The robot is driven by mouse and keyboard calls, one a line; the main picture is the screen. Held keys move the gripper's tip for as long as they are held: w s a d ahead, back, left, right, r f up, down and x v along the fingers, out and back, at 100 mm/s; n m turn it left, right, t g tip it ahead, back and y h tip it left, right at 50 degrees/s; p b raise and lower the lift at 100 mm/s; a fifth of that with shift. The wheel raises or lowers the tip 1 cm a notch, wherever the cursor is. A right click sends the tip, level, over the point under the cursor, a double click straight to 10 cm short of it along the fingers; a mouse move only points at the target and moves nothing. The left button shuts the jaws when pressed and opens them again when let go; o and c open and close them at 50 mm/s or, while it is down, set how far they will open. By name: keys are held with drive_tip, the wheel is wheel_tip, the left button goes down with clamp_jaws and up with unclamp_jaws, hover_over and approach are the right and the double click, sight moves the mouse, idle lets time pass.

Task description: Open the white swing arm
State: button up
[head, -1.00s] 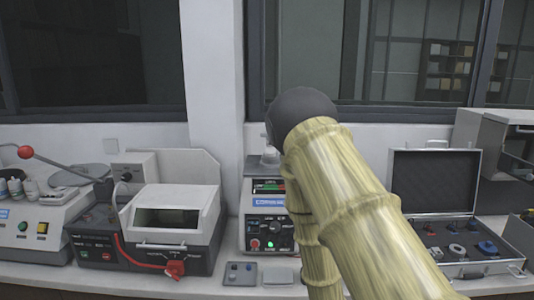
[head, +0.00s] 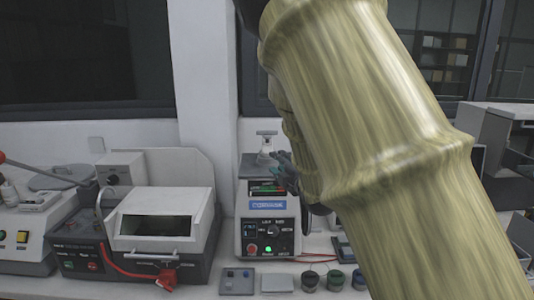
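The mounting press (head: 266,226), a white box with a blue label, a dark screen and a green-lit button, stands on the bench at picture centre in the head view. The white swing arm (head: 266,146) shows as a small pale piece with a flat crossbar on top of the press. My gripper (head: 284,164) is a small dark shape just right of the swing arm, close to the press top. My thick arm hides part of it. Whether it touches the swing arm, and whether its fingers are open, is too small to tell.
A white-lidded machine (head: 163,221) with a red cable stands left of the press. Small grey plates (head: 237,281) and dark cups (head: 310,280) lie in front of it. My arm covers most of the right side, including most of the bench there.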

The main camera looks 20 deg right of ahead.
sight(268, 151)
drive_tip(key=w+p, duration=0.1)
drive_tip(key=w, duration=0.1)
drive_tip(key=w+p, duration=0.1)
drive_tip(key=w, duration=0.2)
drive_tip(key=w+a+p, duration=0.1)
drive_tip(key=w, duration=0.2)
drive_tip(key=shift+w, duration=0.25)
drive_tip(key=shift+w+f+p, duration=0.1)
drive_tip(key=shift+w+p, duration=0.2)
drive_tip(key=shift+w, duration=0.2)
clamp_jaws()
